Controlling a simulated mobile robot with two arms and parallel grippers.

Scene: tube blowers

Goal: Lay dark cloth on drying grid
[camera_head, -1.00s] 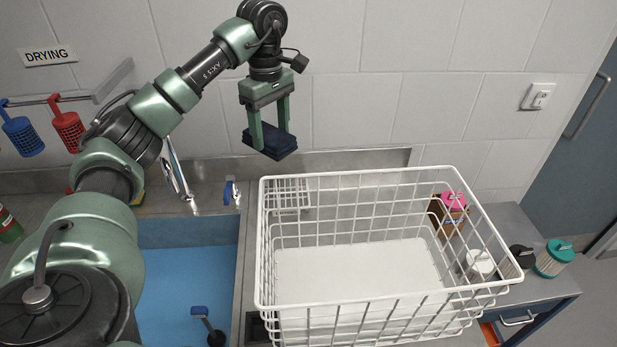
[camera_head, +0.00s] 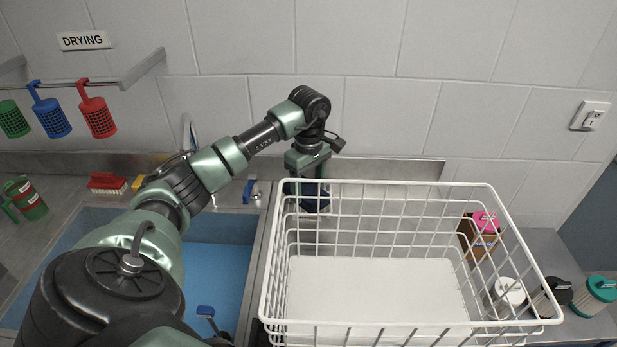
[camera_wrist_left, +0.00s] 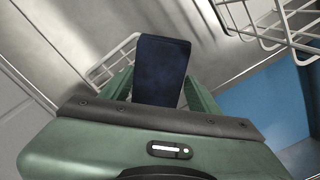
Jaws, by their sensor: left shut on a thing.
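My left gripper (camera_head: 307,182) is shut on the dark blue, folded cloth (camera_head: 316,199), behind the near-left corner of the white wire basket's back rim. In the left wrist view, the cloth (camera_wrist_left: 160,70) sits between the green fingers (camera_wrist_left: 162,92). A small white wire drying grid (camera_wrist_left: 122,55) shows just beyond and left of the cloth there. In the head view, the grid is mostly hidden behind the gripper, cloth and basket wires. I cannot tell whether the cloth touches it. My right gripper is not in view.
The large white wire basket (camera_head: 400,184) stands close right of my gripper. A blue-floored sink (camera_head: 215,262) lies left. Colored perforated cups (camera_head: 97,117) hang on a wall rail. A pink-topped item, box and jars stand at the right.

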